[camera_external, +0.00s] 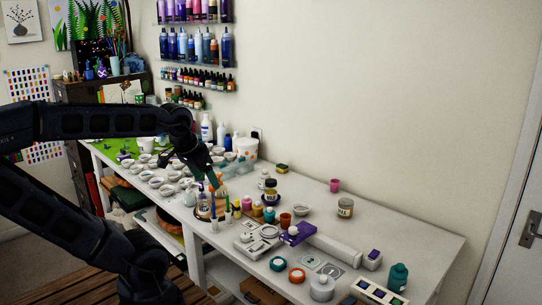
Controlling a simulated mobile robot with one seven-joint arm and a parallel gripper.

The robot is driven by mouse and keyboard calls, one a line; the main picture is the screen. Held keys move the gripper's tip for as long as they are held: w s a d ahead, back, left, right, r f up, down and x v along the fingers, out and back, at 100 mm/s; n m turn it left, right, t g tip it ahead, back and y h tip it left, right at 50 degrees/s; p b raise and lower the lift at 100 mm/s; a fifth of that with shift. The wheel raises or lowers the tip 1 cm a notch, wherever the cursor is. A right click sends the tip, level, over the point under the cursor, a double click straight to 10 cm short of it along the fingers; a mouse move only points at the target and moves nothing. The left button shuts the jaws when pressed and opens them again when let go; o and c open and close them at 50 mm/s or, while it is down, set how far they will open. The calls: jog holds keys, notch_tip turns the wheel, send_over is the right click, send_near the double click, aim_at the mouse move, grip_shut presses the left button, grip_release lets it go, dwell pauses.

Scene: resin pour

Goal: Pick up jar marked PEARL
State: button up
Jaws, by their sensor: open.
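No label can be read at this size, so I cannot tell which jar is marked PEARL. One squat jar (345,208) with a pale label stands alone on the right half of the white table (420,240). Another labelled jar (270,187) stands near the table's middle, in or on a dark purple dish. My gripper (214,183) is open, pointing down over the table's left-middle part, above small bottles and cups. It is left of both jars and apart from them. Its fingertips are small and dark here, and nothing clear shows between them.
A pink cup (335,185) stands near the wall. A teal bottle (398,277) stands at the right front. Many small bowls crowd the left. Bottle shelves (195,48) hang above. Free room surrounds the right-hand jar.

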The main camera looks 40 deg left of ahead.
jog(key=w+a+r+m, duration=0.2)
jog(key=w+r+m, duration=0.15)
jog(key=w, duration=0.65)
jog(key=m+g, duration=0.5)
jog(key=m, duration=0.7)
send_over(265, 177)
jog(key=w+a, duration=0.1)
jog(key=w, duration=0.1)
notch_tip(265, 177, down, 20)
jog(key=shift+r, duration=0.15)
jog(key=shift+w+a+f, duration=0.25)
jog(key=shift+a+f, duration=0.1)
jog(key=shift+f, duration=0.15)
notch_tip(265, 177, down, 5)
jog(key=shift+f, duration=0.2)
jog(key=shift+s+a+f, duration=0.1)
jog(key=shift+s+f, duration=0.1)
jog(key=shift+f, duration=1.15)
jog(key=shift+s+a+f, duration=0.1)
jog(key=shift+s+f, duration=0.05)
jog(key=shift+f, duration=1.15)
